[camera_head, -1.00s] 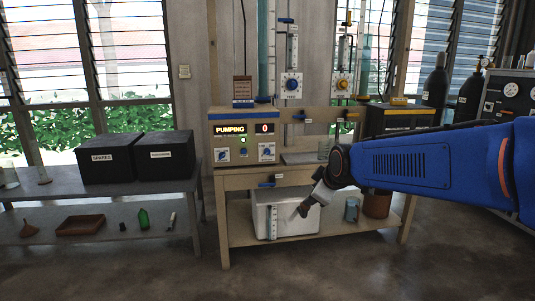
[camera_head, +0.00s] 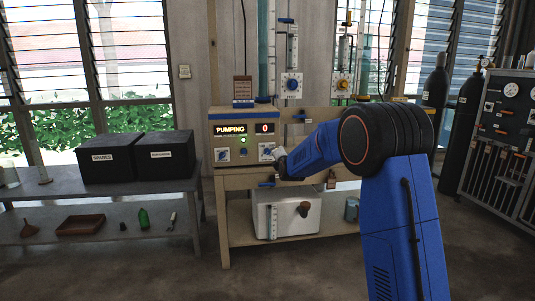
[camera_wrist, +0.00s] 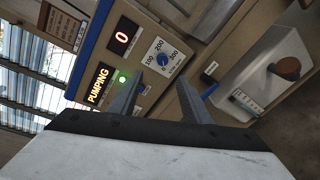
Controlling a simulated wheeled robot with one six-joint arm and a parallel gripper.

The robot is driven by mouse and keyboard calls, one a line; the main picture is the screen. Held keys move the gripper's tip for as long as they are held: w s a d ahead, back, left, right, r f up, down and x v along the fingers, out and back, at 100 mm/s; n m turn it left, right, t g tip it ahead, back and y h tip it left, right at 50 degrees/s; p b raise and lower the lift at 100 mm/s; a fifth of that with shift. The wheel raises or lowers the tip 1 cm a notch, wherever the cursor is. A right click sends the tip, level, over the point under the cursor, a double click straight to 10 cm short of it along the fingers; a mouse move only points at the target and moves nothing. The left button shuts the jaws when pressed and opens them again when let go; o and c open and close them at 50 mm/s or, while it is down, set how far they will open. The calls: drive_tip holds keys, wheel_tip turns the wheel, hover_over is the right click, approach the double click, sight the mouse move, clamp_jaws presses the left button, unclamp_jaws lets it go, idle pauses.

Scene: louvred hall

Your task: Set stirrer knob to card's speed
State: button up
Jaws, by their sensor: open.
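A control panel (camera_head: 240,115) on the wooden bench shows "PUMPING" and a red "0" (camera_wrist: 122,37). A blue knob (camera_wrist: 163,60) sits on a white dial with numbers including 100, 200 and 300. Its pointer is too small to read. A brown card (camera_head: 242,88) stands on top of the panel; it also shows in the wrist view (camera_wrist: 62,25), its text unreadable. My gripper (camera_wrist: 160,98) is open and empty, pointing at the panel with the dial beyond its fingertips, apart from it. In the head view my gripper (camera_head: 271,156) is beside the panel's right part.
A green light (camera_wrist: 122,77) glows on the panel. A blue handle (camera_wrist: 209,91) sticks out near the bench edge. A white box (camera_head: 270,215) with a brown stopper stands on the lower shelf. Black boxes (camera_head: 107,158) stand on the left table.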

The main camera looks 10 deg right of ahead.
sight(268, 152)
drive_tip(key=w+f+n, duration=0.1)
drive_tip(key=w, duration=0.5)
drive_tip(key=w+f+n+t, duration=0.1)
drive_tip(key=w+f, duration=0.1)
drive_tip(key=w, duration=0.3)
drive_tip(key=w+a+f+n, duration=0.1)
drive_tip(key=w, duration=0.5)
drive_tip(key=shift+w+f+n+t, duration=0.25)
drive_tip(key=shift+w+n+t, duration=0.05)
drive_tip(key=shift+w+t, duration=0.1)
drive_tip(key=shift+c, duration=0.4)
clamp_jaws()
idle(0.6)
